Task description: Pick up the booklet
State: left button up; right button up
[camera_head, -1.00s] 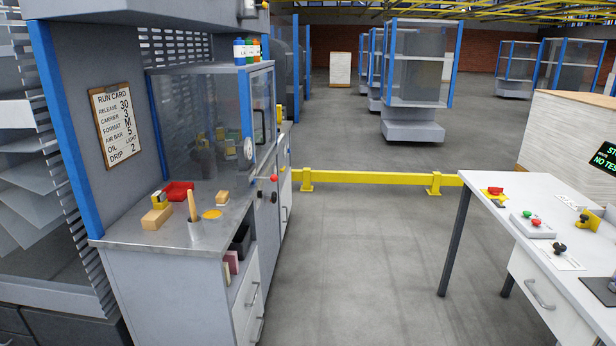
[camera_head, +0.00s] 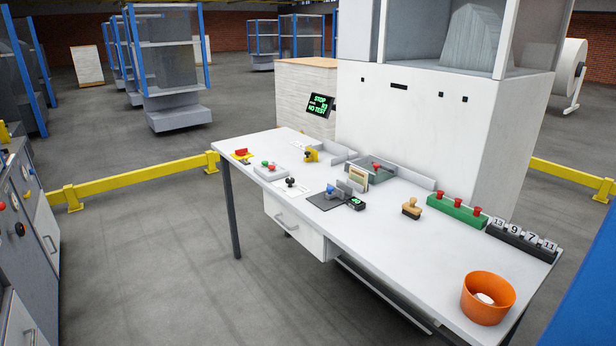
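The white worktable (camera_head: 400,237) fills the middle and right of the head view. I cannot tell for certain which thing is the booklet. A few thin cream, booklet-like items (camera_head: 357,178) stand upright near the table's middle, beside a small grey upright plate and a blue-knobbed device (camera_head: 331,191) on a dark pad. Small white printed sheets lie flat near the table's left end, one under a black knob (camera_head: 290,182). Neither of my grippers is in view.
An orange bowl (camera_head: 487,299) holding something white stands at the table's near right corner. A green block (camera_head: 457,212) with red knobs, a number rack (camera_head: 521,242) and a wooden-handled stamp (camera_head: 411,208) stand nearby.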

aim_at(357, 175)
jog(key=z, duration=0.3)
jog(key=i+j+z, duration=0.1)
jog(key=j, duration=0.3)
jog(key=i+j, duration=0.25)
jog(key=j, duration=0.15)
jog(key=i+j+z, duration=0.15)
jog(key=j, duration=0.2)
jog(key=i+j+z, duration=0.1)
jog(key=j, duration=0.35)
